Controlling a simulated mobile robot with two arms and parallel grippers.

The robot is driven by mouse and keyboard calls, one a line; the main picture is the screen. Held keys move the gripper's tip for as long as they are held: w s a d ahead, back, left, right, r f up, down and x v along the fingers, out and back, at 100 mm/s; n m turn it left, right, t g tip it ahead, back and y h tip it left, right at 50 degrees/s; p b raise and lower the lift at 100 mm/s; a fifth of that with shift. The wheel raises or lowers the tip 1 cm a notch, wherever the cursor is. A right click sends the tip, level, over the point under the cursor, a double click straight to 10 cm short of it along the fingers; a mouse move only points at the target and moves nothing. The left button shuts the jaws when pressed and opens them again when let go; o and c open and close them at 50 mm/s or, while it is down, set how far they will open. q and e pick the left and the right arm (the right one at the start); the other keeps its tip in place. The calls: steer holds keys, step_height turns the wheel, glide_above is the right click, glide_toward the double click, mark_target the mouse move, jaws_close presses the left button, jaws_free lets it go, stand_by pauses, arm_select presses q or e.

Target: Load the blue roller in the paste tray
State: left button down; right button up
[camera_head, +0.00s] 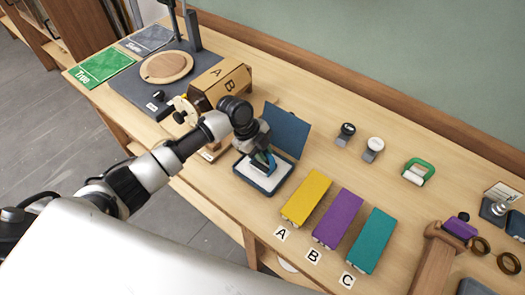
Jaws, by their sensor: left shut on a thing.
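The paste tray (252,179) is a dark blue box with a white inside, and its lid (286,131) stands open at the back. My left gripper (262,155) points down over the tray and is shut on the blue roller (270,163). The roller's blue handle shows just below the jaws, low over or in the tray. The gripper hides part of it, so I cannot tell whether it touches the white surface. My right gripper is not in view.
Yellow (307,196), purple (339,217) and teal (371,240) blocks lie right of the tray by letter cards. A green-handled roller (419,167) lies farther right. A wooden A/B box (221,82) stands behind my left arm. The table behind the blocks is mostly clear.

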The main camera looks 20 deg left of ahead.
mark_target(260, 165)
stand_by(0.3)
arm_select(q)
step_height(260, 165, up, 7)
steer(key=p, duration=0.6)
stand_by(0.9)
steer(key=shift+s+f+n+b, duration=0.1)
steer(key=shift+n+b, duration=0.4)
steer(key=shift+b, duration=0.05)
steer(key=s+a+r+n+t+y+b, duration=0.2)
steer(key=n+b, duration=0.3)
steer(key=n, duration=0.6)
steer(key=s+a+r+n+t+y+b, duration=0.1)
steer(key=n+y+b, duration=0.4)
steer(key=n, duration=0.6)
steer(key=s+t+b, duration=0.1)
steer(key=s, duration=0.1)
steer(key=shift+s+a+r, duration=0.35)
steer(key=shift+s+a, duration=0.05)
